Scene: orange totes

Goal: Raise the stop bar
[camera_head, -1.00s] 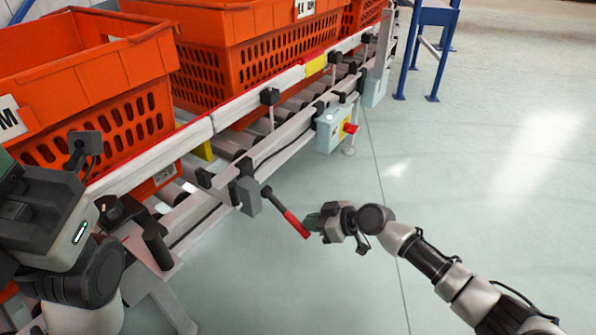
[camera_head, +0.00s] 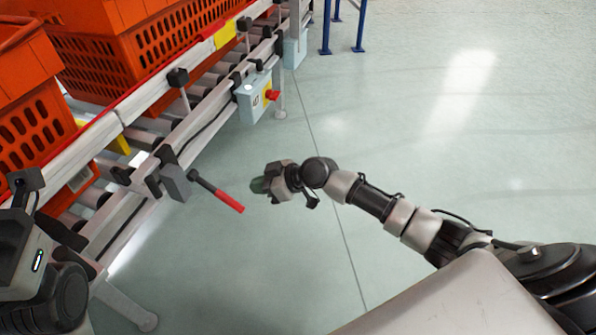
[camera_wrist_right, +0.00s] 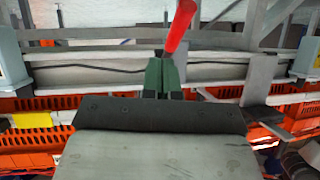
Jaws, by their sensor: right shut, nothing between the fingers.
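A lever with a dark shaft and a red handle (camera_head: 229,201) juts from a grey block (camera_head: 175,182) on the near side of the roller conveyor, sloping down to the right. My right gripper (camera_head: 258,186) is shut and empty, just right of the handle's end, apart from it in the head view. In the right wrist view the green fingertips (camera_wrist_right: 161,76) are together, with the red handle (camera_wrist_right: 180,25) just above them. I cannot tell which part is the stop bar.
Orange totes (camera_head: 150,40) stand on the conveyor along its white and red side rail (camera_head: 90,140). A control box with a red knob (camera_head: 252,97) hangs on the conveyor beyond the lever. Blue legs (camera_head: 325,38) stand farther back. The floor to the right is clear.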

